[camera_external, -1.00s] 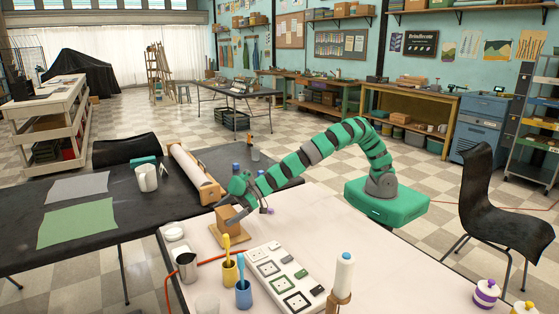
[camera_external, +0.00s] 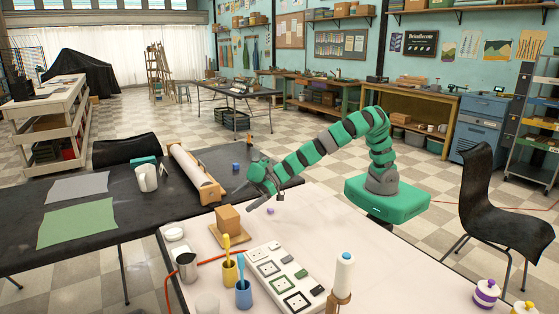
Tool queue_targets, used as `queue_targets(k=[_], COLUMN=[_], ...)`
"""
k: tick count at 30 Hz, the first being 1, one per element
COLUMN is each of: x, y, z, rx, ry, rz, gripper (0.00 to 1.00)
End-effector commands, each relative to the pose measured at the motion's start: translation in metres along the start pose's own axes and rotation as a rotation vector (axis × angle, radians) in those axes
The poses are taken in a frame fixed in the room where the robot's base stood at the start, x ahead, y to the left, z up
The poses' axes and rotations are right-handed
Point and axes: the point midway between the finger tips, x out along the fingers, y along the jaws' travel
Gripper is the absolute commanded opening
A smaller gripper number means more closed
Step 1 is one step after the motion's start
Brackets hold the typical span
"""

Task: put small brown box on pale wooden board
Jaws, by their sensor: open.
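The small brown box (camera_external: 228,219) sits upright on the pale wooden board (camera_external: 241,239), on the left part of the white table. Nothing is holding it. My gripper (camera_external: 257,200) is open and empty, above the table to the right of the box and clear of it. The far faces of the box are hidden.
A multi-socket strip (camera_external: 281,278), a yellow cup (camera_external: 230,272), a blue cup (camera_external: 244,293) and a metal jug (camera_external: 186,266) stand in front of the board. A small purple item (camera_external: 270,211) lies near my gripper.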

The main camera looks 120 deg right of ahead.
Motion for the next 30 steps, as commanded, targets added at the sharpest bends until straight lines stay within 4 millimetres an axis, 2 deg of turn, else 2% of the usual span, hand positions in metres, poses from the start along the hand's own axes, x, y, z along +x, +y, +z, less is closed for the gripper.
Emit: queue_targets(k=[3, 9, 20, 23, 26, 29, 30], x=[-0.015, -0.032, -0.038, -0.04, -0.049, -0.074, -0.088], y=[-0.001, -0.001, -0.001, -0.001, -0.001, 0.001, 0.002], z=[-0.001, -0.002, 0.0, -0.005, -0.032, -0.084, -0.108], rx=[-0.001, -0.001, 0.0, -0.003, -0.013, -0.029, -0.035], ry=[0.0, 0.002, 0.001, 0.007, 0.04, 0.099, 0.122], rz=[0.0, -0.002, -0.001, 0.003, 0.027, 0.079, 0.105], gripper=[1.0, 1.0, 1.0, 1.0, 1.0, 1.0, 1.0])
